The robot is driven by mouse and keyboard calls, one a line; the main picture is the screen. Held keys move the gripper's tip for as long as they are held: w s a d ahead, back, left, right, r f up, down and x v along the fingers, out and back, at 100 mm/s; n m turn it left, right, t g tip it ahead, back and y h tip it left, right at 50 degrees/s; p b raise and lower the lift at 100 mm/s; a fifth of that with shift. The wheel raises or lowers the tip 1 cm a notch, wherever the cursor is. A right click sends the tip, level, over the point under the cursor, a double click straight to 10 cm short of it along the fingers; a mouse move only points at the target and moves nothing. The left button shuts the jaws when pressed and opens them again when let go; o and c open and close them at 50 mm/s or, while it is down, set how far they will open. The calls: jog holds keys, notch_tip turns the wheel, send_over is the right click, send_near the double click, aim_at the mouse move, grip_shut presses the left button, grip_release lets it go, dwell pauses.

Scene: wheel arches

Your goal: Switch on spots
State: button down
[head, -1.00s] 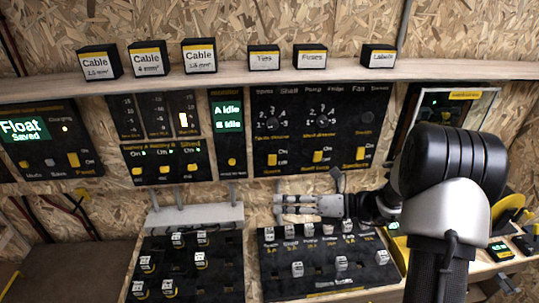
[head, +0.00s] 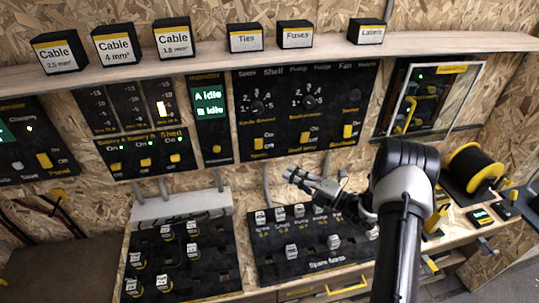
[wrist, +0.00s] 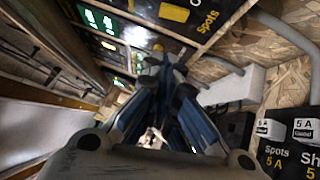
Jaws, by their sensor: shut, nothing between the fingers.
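The black switch panel (head: 300,110) on the wall has two dials and a row of three yellow switches along its lower part. Its leftmost yellow switch (head: 258,143) sits over small lettering; the wrist view shows a yellow switch (wrist: 174,12) beside the word "Spots". I cannot tell which way it is set. My gripper (head: 291,174) is shut and empty, just below the panel and below and right of that switch, pointing up-left. In the wrist view its fingertips (wrist: 158,50) are below the yellow switch, apparently apart from it.
Below is a fuse board (head: 280,264) with several labelled fuses; another board (head: 165,250) stands left of it. Grey conduits (head: 267,185) run down the wall under the panel. A shelf (head: 210,58) with labelled boxes runs above. A yellow-rimmed spool (head: 472,172) is at right.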

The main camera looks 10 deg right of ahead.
jog(key=w+d+b+x, duration=0.1)
jog(key=d+b+x, duration=0.1)
jog(key=x, duration=1)
jog(key=shift+w+a+r+b, duration=0.3)
jog(key=shift+w+b, duration=0.2)
jog(key=shift+w, duration=0.2)
jog(key=shift+w+r+m+g+h+p, duration=0.2)
jog(key=shift+w+m+g+h+p, duration=0.15)
jog(key=shift+p, duration=0.6)
jog(key=s+d+r+p, duration=0.2)
jog(key=s+d, duration=0.5)
jog(key=s, duration=0.4)
jog(key=shift+r+p, duration=0.15)
jog(key=shift+p, duration=0.65)
